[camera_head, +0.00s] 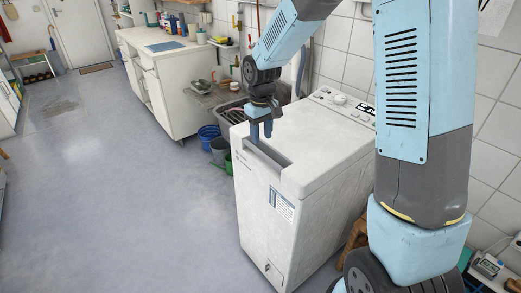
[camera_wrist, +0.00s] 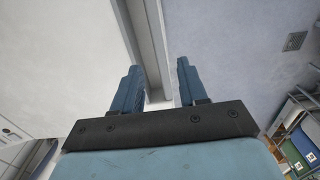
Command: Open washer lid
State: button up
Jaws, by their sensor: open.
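The washer (camera_head: 285,185) is a white top-loading machine in the middle of the head view, with its lid (camera_head: 305,135) lying flat and shut on top. A recessed grip (camera_head: 266,158) runs along the lid's front edge. I cannot tell whether the fingertips touch the washer.
A control panel (camera_head: 343,105) is at the washer's back. A white counter (camera_head: 165,85) with bottles is further back. The grey floor (camera_head: 110,190) to the left is clear.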

aim_at(261, 153)
notch_tip(261, 153, down, 7)
jog(key=shift+r, duration=0.2)
dwell(0.3)
grip_shut()
dwell(0.4)
